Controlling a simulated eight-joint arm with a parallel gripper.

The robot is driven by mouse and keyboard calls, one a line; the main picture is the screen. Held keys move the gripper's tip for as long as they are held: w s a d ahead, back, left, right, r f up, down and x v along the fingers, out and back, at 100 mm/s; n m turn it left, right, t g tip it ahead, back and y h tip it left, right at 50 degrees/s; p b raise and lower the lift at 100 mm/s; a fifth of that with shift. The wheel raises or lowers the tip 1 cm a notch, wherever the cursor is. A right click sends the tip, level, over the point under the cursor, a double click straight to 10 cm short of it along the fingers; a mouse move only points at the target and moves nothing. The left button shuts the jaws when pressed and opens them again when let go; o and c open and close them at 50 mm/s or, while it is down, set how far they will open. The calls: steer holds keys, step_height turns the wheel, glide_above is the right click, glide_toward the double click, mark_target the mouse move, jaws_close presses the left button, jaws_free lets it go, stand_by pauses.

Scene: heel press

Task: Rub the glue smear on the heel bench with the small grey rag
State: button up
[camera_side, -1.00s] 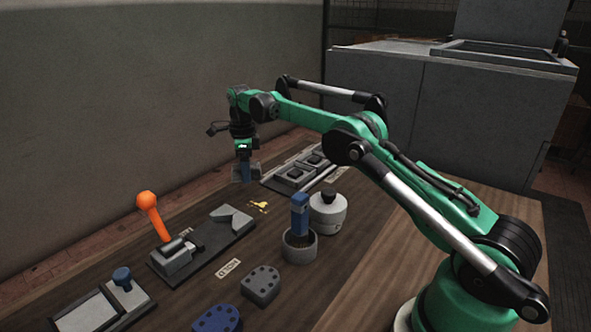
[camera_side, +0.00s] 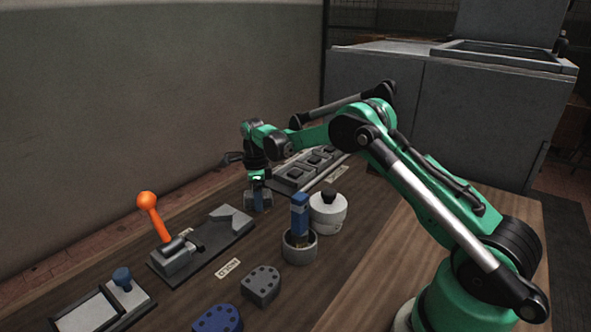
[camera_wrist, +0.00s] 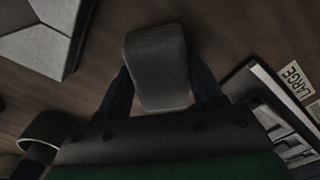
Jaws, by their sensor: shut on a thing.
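My gripper (camera_side: 258,203) is low over the bench (camera_side: 330,245), near its far side. In the wrist view the small grey rag (camera_wrist: 157,65) is a rounded grey pad between my two dark fingers, and my gripper is shut on it. In the side view the rag hardly shows between the jaws. The yellow glue smear is hidden in both current views; my gripper stands where it lay. Whether the rag touches the bench is too small to tell.
A white pot with a black knob (camera_side: 328,212) and a cup holding a blue-handled brush (camera_side: 299,248) stand right of my gripper. A clamp with an orange-knobbed lever (camera_side: 172,255) is left. A tray of dark blocks (camera_side: 296,178) lies close behind.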

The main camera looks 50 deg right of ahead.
mark_target(271, 211)
steer(key=shift+s, duration=2)
steer(key=shift+w, duration=3.4)
steer(key=shift+w+r, duration=0.1)
steer(key=shift+r, duration=4)
steer(key=shift+f, duration=0.15)
